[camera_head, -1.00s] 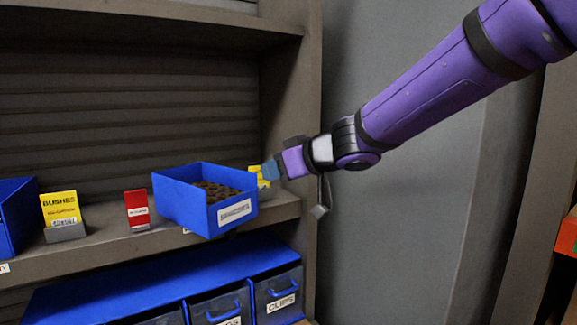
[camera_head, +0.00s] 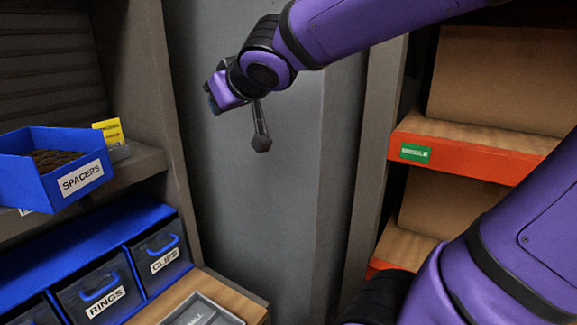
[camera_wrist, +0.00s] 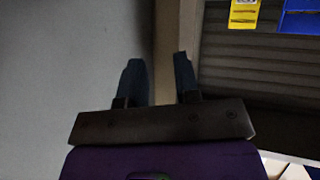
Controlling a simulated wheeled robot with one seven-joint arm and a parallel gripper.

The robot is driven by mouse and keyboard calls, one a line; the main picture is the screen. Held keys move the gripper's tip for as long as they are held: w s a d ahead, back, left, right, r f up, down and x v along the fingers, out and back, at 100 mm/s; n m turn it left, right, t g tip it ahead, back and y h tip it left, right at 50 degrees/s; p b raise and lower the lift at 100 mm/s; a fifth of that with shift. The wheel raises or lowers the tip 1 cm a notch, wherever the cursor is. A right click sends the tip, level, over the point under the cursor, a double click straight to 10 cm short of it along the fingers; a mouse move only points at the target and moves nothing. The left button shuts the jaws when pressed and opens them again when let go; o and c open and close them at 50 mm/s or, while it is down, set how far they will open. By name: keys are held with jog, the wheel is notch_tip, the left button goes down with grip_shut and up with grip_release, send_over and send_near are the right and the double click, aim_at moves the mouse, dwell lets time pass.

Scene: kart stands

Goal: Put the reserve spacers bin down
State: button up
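A blue open bin (camera_head: 18,182) labelled SPACERS, full of small dark brown pieces, stands on the shelf at the left of the head view. Its front appears to reach past the shelf's front edge. My gripper (camera_head: 212,98) is well to the right of the bin, in front of the grey wall, apart from it. In the wrist view my gripper (camera_wrist: 160,78) has its two fingers spread with nothing between them. A blue thing (camera_wrist: 300,20) at the wrist view's top right may be the bin; only part shows.
A yellow card (camera_head: 108,131) stands on the shelf (camera_head: 140,163) behind the bin. Below are blue-framed drawers marked RINGS (camera_head: 103,293) and CLIPS (camera_head: 163,255). A grey tray (camera_head: 203,312) lies on a wooden top. An orange-edged shelf (camera_head: 470,153) holds cardboard boxes at the right.

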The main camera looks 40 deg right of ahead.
jog(key=s+f+g, duration=0.3)
jog(key=s, duration=0.6)
jog(key=s+f+m+g, duration=0.1)
jog(key=s+f+g, duration=0.3)
jog(key=s, duration=0.4)
jog(key=shift+s+f+y, duration=0.3)
jog(key=shift+s+y, duration=0.05)
jog(key=shift+y, duration=0.05)
jog(key=shift+o, duration=0.2)
jog(key=shift+w+d+r, duration=0.1)
